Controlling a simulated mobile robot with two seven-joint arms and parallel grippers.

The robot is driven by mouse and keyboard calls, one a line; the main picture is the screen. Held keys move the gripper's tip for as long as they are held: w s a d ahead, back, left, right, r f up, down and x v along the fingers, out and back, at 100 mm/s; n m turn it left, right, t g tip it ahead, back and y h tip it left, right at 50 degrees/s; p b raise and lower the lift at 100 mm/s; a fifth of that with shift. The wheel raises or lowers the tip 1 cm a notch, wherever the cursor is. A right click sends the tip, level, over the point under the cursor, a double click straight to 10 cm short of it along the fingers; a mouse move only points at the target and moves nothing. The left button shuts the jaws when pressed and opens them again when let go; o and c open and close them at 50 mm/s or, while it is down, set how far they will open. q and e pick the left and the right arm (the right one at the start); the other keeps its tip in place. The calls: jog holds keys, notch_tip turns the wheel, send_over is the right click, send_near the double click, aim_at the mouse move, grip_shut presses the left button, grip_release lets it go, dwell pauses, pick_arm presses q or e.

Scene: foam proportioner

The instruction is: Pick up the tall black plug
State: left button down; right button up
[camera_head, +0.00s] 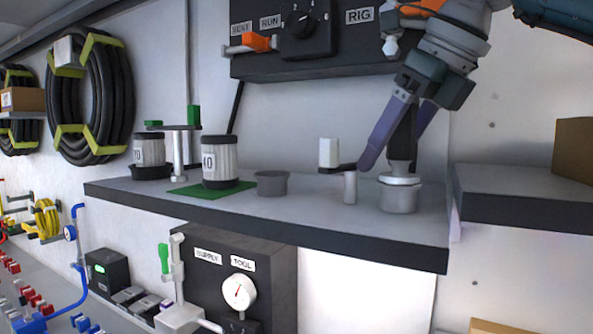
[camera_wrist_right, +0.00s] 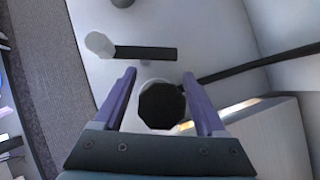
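The tall black plug (camera_head: 402,139) stands upright on a grey cup with a white rim (camera_head: 400,197) near the right end of the shelf. In the right wrist view the plug's dark faceted top (camera_wrist_right: 162,106) sits between the two purple fingers. My right gripper (camera_head: 394,150) is open around the plug, reaching down at a tilt from the upper right. In the right wrist view the gripper (camera_wrist_right: 159,74) shows a gap on both sides of the plug. The near finger hides part of the plug's surroundings in the head view. My left gripper is not in view.
A white-knobbed lever on a post (camera_head: 349,187) stands close left of the cup. A small grey cup (camera_head: 272,184) and a ribbed canister (camera_head: 219,162) on a green mat stand further left. A dark control panel (camera_head: 330,55) hangs above; another shelf (camera_head: 520,190) is at right.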

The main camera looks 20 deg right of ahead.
grip_shut()
dwell(0.3)
jog(key=shift+r, duration=0.2)
